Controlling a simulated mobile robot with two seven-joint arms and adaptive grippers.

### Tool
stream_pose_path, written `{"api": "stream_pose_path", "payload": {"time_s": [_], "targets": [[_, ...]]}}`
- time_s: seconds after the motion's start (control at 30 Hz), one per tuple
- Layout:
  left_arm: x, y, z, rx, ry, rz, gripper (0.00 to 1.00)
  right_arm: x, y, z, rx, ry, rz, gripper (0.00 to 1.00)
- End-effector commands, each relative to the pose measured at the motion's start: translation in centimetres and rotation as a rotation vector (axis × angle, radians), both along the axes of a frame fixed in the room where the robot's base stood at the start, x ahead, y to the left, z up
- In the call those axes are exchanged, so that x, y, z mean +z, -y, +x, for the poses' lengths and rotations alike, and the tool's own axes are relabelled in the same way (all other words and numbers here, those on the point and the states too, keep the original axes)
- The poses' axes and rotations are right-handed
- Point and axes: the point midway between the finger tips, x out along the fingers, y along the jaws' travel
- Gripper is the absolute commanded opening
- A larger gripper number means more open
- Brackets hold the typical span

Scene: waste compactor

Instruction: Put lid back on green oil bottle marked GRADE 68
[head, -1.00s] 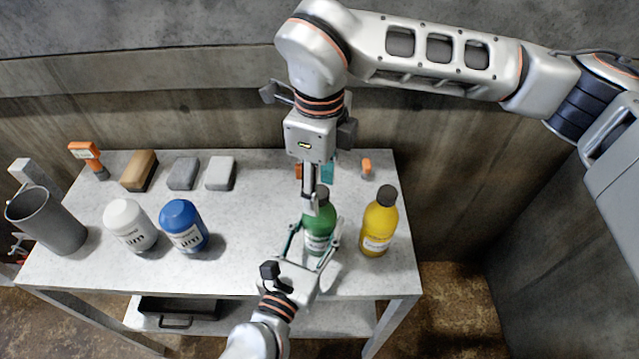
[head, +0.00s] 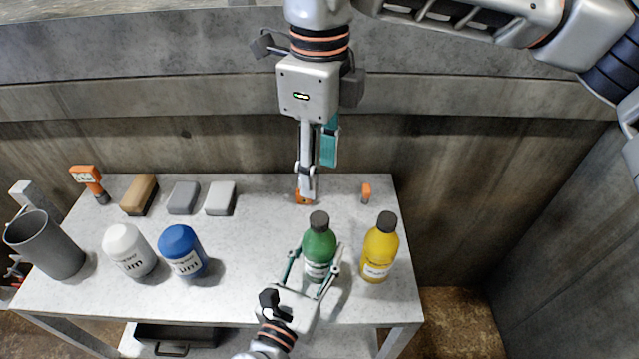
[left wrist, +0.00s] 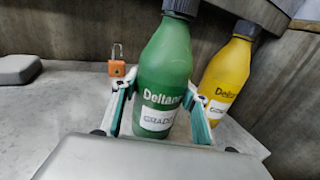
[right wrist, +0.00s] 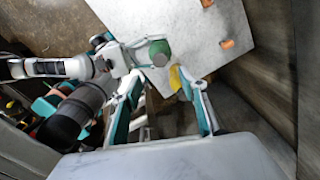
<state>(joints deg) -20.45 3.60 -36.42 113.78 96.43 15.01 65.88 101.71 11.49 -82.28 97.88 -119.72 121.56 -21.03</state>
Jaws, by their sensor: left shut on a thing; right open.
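The green oil bottle (head: 319,244) stands upright near the front right of the table, with a dark lid (head: 319,220) on its neck. In the left wrist view the green bottle (left wrist: 165,70) shows a partly readable "GRADE" label, and the lid (left wrist: 183,5) is cut by the top edge. How tightly the lid sits cannot be told. My left gripper (head: 317,261) is shut on the bottle's lower body from the front. My right gripper (head: 316,178) is open and empty, above and behind the bottle, apart from the lid.
A yellow bottle (head: 379,250) with a dark lid stands close right of the green one. White (head: 129,250) and blue (head: 184,252) containers stand left. A concrete wall rises behind.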

Motion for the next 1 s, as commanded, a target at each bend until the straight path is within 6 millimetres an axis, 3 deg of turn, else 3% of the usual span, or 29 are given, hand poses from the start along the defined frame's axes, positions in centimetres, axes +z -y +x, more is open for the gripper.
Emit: {"api": "stream_pose_path", "payload": {"time_s": [0.4,0.43,0.5,0.87,1.0], "targets": [[0.0,0.0,0.0,0.0,0.001,0.0,0.0,1.0,0.0,0.0,0.0,0.0,0.0,0.43],[0.0,0.0,0.0,0.0,0.001,0.0,0.47,1.0,0.0,0.0,0.0,0.0,0.0,0.43],[0.0,0.0,0.0,0.0,0.001,0.0,0.64,1.0,0.0,0.0,0.0,0.0,0.0,0.43],[0.0,0.0,-0.1,0.0,0.0,0.0,0.64,1.0,0.0,0.0,0.0,0.0,0.0,0.43],[0.0,-0.4,-1.0,0.0,-0.001,0.001,0.64,1.0,0.0,0.0,0.0,0.0,0.0,0.43]]}}
